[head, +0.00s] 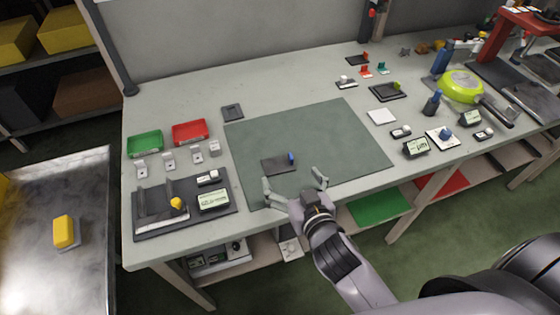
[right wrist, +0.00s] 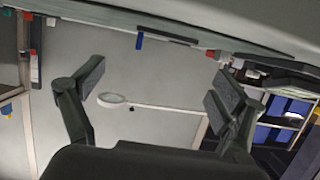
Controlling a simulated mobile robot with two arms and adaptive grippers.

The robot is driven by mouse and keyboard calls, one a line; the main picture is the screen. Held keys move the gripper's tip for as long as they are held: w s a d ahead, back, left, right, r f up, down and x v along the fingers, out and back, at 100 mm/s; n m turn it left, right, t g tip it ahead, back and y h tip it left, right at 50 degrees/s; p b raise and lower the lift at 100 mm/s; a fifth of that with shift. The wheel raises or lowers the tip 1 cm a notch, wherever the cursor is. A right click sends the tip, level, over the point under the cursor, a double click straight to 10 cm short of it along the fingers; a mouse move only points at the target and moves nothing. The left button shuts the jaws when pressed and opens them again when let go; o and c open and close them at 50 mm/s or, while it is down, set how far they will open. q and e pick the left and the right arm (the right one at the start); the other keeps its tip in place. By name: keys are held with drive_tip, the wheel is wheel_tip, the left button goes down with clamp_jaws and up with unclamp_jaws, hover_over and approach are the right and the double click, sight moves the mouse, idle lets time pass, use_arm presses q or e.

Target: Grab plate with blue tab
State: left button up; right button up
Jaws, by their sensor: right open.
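The dark flat plate (head: 274,167) lies on the green mat (head: 330,132) near the mat's front left. Its blue tab (head: 291,158) stands up at the plate's right end. My right gripper (head: 294,183) is open and empty, just in front of the plate, with its fingers spread to either side of the tab's line. In the right wrist view the open fingers (right wrist: 155,88) frame an empty gap. A small blue piece (right wrist: 139,41) shows beyond them near the top; it looks like the tab. My left gripper is in neither view.
Left of the mat are a green bin (head: 145,142), a red bin (head: 190,132) and a dark tray (head: 150,230) with gauges. To the right stand small instruments and a lime-green round tool (head: 459,84). The mat around the plate is clear.

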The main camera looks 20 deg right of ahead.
sight(281, 171)
drive_tip(key=p+x, duration=0.1)
drive_tip(key=x, duration=0.6)
drive_tip(key=shift+a+r, duration=0.1)
drive_tip(key=shift+s, duration=0.1)
drive_tip(key=shift+c, duration=0.4)
drive_tip(key=c, duration=1.2)
